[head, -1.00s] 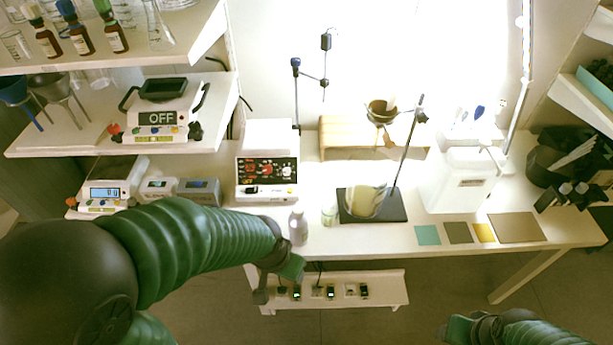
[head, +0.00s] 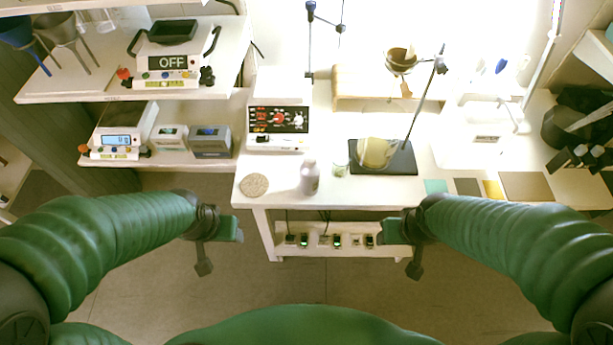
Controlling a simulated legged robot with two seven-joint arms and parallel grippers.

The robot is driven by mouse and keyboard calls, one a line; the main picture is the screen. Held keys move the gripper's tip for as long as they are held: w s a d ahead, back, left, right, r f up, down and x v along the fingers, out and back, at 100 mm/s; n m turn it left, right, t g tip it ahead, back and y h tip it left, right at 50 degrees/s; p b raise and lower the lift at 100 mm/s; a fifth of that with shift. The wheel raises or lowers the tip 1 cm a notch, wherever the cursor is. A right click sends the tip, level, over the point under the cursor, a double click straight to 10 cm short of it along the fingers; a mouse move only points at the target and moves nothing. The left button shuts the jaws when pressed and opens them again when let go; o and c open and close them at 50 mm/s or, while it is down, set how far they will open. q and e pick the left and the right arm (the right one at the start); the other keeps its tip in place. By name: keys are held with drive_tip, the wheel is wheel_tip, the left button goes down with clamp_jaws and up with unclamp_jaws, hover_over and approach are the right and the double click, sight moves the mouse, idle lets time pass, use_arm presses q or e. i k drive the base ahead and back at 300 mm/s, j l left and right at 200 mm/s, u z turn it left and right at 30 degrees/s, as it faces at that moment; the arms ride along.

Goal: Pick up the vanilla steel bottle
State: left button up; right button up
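A pale grey bottle (head: 310,180), which may be the vanilla steel bottle, stands upright at the front edge of the white table (head: 385,192). I cannot read its label. My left gripper (head: 221,251) is to the left of the bottle and nearer to me, in front of the table's left end. My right gripper (head: 401,252) is to the right and nearer to me, in front of the table edge. Both have their fingers apart with nothing between them, and neither touches the bottle.
A round speckled disc (head: 254,186) lies left of the bottle, and a small glass beaker (head: 339,169) stands to its right. A flask (head: 375,152) on a dark stand base and a control box (head: 278,125) are behind. A low shelf (head: 335,250) holds several small devices.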

sight(309, 176)
drive_tip(key=i+j, duration=0.2)
drive_tip(key=j, duration=0.15)
drive_tip(key=i+j, duration=0.15)
drive_tip(key=j, duration=0.15)
drive_tip(key=i+j+z, duration=0.1)
drive_tip(key=j, duration=0.25)
drive_tip(key=i+j, duration=0.45)
drive_tip(key=j, duration=0.25)
drive_tip(key=z, duration=0.05)
